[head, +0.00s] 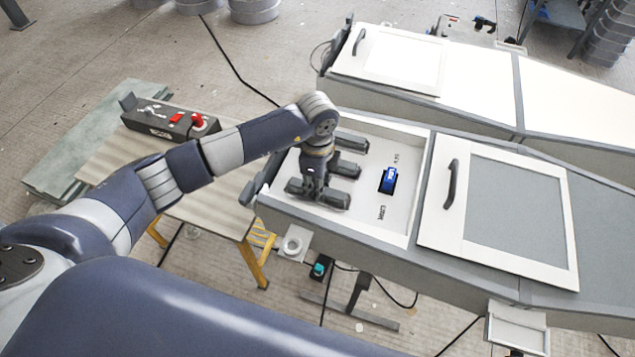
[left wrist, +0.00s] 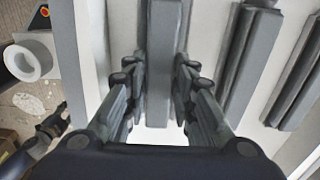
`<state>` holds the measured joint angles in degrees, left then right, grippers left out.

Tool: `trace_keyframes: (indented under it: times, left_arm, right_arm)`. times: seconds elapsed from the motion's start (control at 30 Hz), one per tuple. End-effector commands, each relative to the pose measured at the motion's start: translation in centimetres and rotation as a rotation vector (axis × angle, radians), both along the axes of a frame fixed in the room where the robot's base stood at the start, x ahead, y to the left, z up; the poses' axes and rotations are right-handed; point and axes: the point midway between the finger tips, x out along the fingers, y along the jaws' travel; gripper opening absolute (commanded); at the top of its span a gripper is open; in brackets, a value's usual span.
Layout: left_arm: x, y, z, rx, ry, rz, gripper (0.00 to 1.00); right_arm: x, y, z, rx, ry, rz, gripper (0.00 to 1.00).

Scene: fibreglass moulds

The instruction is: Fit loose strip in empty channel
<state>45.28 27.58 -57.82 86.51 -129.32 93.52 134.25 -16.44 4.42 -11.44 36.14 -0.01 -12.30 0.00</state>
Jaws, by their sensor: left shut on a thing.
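My left gripper (head: 311,186) is over the white recessed panel of the nearer mould, shut on a dark grey strip (head: 336,200) at the panel's near left. In the left wrist view the fingers (left wrist: 157,84) sit on both sides of the held strip (left wrist: 164,35). I cannot tell whether it rests in a channel or is held just above one. Two more grey strips, a middle one (head: 346,169) and a far one (head: 352,142), lie roughly parallel to it. The empty channel cannot be made out; the gripper may hide it. My right gripper is not in view.
A blue and black device (head: 388,179) sits on the panel right of the strips. A handled lid (head: 455,235) lies farther right. A second mould (head: 480,80) stands behind.

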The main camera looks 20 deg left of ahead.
Motion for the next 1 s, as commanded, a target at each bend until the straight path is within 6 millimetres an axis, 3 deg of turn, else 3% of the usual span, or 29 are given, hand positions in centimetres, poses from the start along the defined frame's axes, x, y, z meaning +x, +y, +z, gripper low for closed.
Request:
trace_keyframes:
  times: [0.13, 0.17, 0.23, 0.4, 0.67, 0.77, 1.0]
  left_arm:
    - [0.1, -0.1, -0.2, -0.002, -0.003, 0.000, 0.00]
    - [0.1, -0.1, -0.1, -0.002, -0.003, 0.000, 0.29]
    - [0.1, -0.1, -0.1, -0.002, -0.003, 0.000, 0.45]
    - [0.1, 0.0, -0.1, -0.001, -0.002, 0.000, 0.45]
    - [0.1, 0.0, 0.4, -0.002, -0.003, 0.000, 0.45]
    - [0.1, -0.1, 1.7, -0.002, -0.005, -0.001, 0.45]
    - [0.2, -0.1, 6.8, -0.003, -0.008, -0.001, 0.45]
  right_arm:
    - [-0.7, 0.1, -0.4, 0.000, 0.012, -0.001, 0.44]
    - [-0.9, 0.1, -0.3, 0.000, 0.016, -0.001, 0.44]
    - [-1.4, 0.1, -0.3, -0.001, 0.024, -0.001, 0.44]
    - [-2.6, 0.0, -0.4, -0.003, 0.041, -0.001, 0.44]
    - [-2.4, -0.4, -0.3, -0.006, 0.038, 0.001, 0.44]
    - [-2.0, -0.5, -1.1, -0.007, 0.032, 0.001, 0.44]
    - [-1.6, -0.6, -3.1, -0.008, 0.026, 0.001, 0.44]
